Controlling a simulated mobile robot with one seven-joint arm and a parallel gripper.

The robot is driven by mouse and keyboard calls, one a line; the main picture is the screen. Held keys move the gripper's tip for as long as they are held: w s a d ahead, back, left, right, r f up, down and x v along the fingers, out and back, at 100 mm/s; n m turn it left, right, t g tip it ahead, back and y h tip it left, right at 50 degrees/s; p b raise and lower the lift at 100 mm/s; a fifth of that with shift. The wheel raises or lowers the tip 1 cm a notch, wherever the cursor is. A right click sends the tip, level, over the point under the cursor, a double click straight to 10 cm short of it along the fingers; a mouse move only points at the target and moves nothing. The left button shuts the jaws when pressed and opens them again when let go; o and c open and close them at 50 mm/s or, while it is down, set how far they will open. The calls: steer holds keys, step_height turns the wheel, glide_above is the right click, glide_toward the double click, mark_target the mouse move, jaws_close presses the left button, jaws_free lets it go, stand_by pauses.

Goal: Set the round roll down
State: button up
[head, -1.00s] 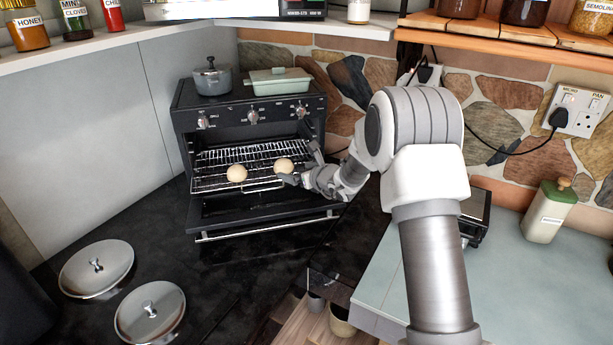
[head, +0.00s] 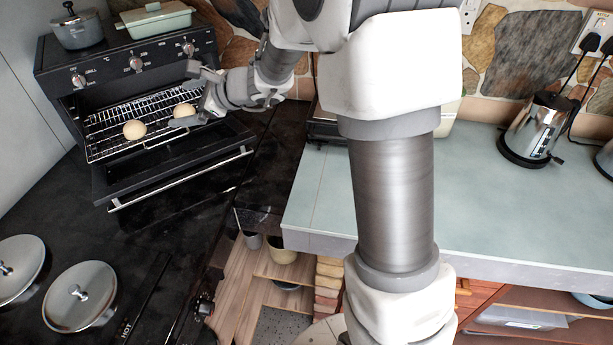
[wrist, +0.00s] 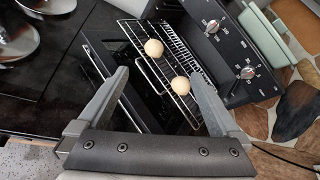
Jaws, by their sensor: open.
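Two round, pale rolls lie on the wire rack of the open oven. In the head view one roll (head: 134,129) is on the left and the other roll (head: 184,110) on the right, close to my gripper (head: 184,95). In the wrist view the near roll (wrist: 181,85) shows just beyond my open gripper (wrist: 160,76), towards its right finger. The far roll (wrist: 153,48) lies further off. Nothing is held between the fingers. The wire rack (head: 105,117) is pulled partly out over the lowered oven door (head: 180,165).
A grey pot (head: 78,28) and a green lidded dish (head: 157,19) stand on the oven top. Two steel lids (head: 80,297) lie on the dark hob at the left. A kettle (head: 535,130) stands on the right counter, which has a wide clear area (head: 480,190).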

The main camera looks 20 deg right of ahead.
steer(key=s+r+n+g+h, duration=0.1)
steer(key=s+r+n+g, duration=0.15)
steer(key=s+n, duration=0.55)
steer(key=s+r+n+g+h, duration=0.1)
steer(key=s+r+n+g, duration=0.3)
steer(key=s, duration=0.7)
steer(key=s+d+f+n+t+h, duration=0.2)
steer(key=s+d+n+h, duration=0.5)
steer(key=s+d, duration=0.7)
steer(key=shift+s+f+n, duration=0.3)
steer(key=shift+f+n, duration=0.3)
steer(key=shift+n, duration=0.6)
steer(key=shift+t, duration=0.25)
steer(key=shift+c, duration=0.2)
